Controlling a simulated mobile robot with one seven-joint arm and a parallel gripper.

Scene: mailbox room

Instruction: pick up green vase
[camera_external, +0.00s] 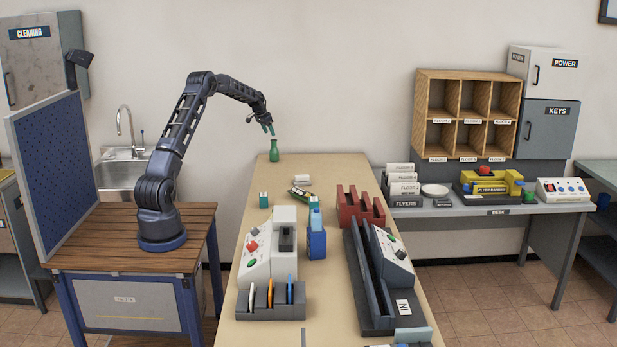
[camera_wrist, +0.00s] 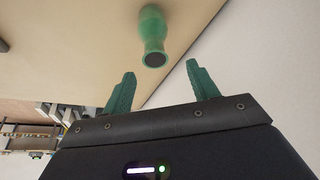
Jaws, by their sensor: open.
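The green vase (camera_external: 274,154) stands upright near the far end of the long tan table (camera_external: 229,318). In the wrist view the green vase (camera_wrist: 153,35) is beyond my fingertips, roughly between them, with its dark mouth toward the camera. My gripper (camera_external: 268,129) is just above the vase in the external view, pointing down. In the wrist view my gripper (camera_wrist: 160,75) has its two green fingers spread apart with nothing between them. The fingers look apart from the vase.
A red rack (camera_external: 361,207), a blue holder (camera_external: 316,243) and a control box (camera_external: 259,254) stand further forward. The table around the vase is clear; the wall is close behind.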

